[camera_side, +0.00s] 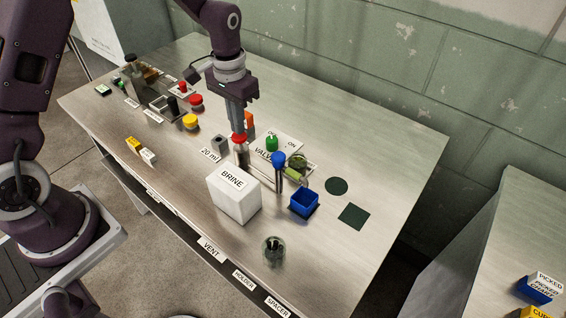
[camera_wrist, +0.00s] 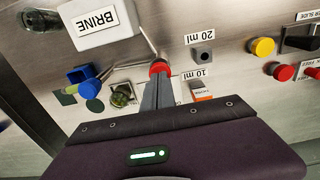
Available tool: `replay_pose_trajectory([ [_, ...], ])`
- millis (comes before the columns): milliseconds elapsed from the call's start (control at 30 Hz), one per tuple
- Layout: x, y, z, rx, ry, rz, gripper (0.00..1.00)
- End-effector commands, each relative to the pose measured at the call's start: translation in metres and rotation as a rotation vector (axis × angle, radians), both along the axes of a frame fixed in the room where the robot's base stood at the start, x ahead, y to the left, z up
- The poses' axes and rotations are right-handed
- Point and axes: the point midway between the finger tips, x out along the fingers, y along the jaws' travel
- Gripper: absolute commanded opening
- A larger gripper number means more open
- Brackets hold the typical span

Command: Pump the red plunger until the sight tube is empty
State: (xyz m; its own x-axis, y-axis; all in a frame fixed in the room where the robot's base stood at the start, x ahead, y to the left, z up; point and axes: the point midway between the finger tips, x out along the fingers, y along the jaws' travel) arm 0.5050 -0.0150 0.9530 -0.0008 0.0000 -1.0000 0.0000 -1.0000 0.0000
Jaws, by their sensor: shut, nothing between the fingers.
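The red plunger (camera_side: 239,138) tops a metal cylinder beside the white BRINE box (camera_side: 233,196). It also shows in the wrist view (camera_wrist: 160,67). My gripper (camera_side: 237,129) is shut and empty, pointing down with its fingertips at the plunger's red top; I cannot tell whether they touch or press it. In the wrist view the fingertips (camera_wrist: 159,80) overlap the edge of the red cap. A clear, greenish glass piece (camera_side: 297,161) stands right of the plunger, behind a blue-knobbed post (camera_side: 278,160). I cannot tell whether it is the sight tube, or read any liquid level.
A blue open bin (camera_side: 304,203) and a glass jar (camera_side: 273,252) are to the right. Yellow and red buttons (camera_side: 190,121) lie left.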

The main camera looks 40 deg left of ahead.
Motion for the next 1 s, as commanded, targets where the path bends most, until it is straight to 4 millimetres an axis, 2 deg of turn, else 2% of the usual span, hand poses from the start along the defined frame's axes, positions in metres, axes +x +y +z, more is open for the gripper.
replay_pose_trajectory([
  [1000,0.0,0.0,-0.031,0.0,0.001,0.0,0.0],
])
